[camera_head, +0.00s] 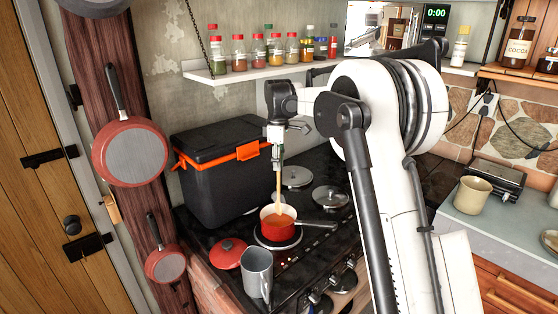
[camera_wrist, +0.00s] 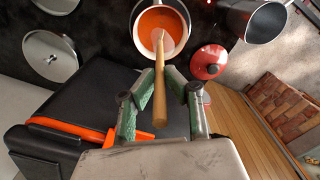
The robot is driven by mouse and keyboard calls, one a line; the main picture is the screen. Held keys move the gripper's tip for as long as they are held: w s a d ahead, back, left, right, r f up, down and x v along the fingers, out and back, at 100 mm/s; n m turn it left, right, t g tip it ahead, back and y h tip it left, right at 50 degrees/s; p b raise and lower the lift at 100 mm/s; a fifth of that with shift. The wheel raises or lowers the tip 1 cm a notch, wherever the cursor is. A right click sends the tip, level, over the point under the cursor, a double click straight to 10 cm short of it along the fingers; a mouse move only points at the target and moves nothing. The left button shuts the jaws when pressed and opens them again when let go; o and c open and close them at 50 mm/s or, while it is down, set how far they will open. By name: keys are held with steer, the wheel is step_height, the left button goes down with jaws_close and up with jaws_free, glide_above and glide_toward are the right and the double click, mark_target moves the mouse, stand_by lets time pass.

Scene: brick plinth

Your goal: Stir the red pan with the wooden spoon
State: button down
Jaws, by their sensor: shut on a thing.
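The red pan (camera_head: 270,224) stands on a burner of the black stove, its dark handle pointing right. It holds an orange-red liquid, also seen in the wrist view, where the pan (camera_wrist: 136,30) is at the top. My gripper (camera_head: 278,165) is above the pan, pointing down and shut on the wooden spoon (camera_head: 279,195). In the wrist view, my gripper (camera_wrist: 161,88) has its green fingers either side of the spoon handle (camera_wrist: 159,95). The spoon is nearly upright and its lower end is in the liquid, so its tip is hidden.
A red lid (camera_head: 229,254) and a grey mug (camera_head: 257,272) stand close in front of the pan. A black cooler (camera_head: 215,185) with an orange latch stands behind left. A shelf (camera_head: 235,72) of spice jars hangs above. A beige mug (camera_head: 472,195) is on the right counter.

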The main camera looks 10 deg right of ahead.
steer(key=shift+f+b, duration=1.9)
steer(key=shift+f, duration=1.35)
steer(key=shift+s, duration=0.1)
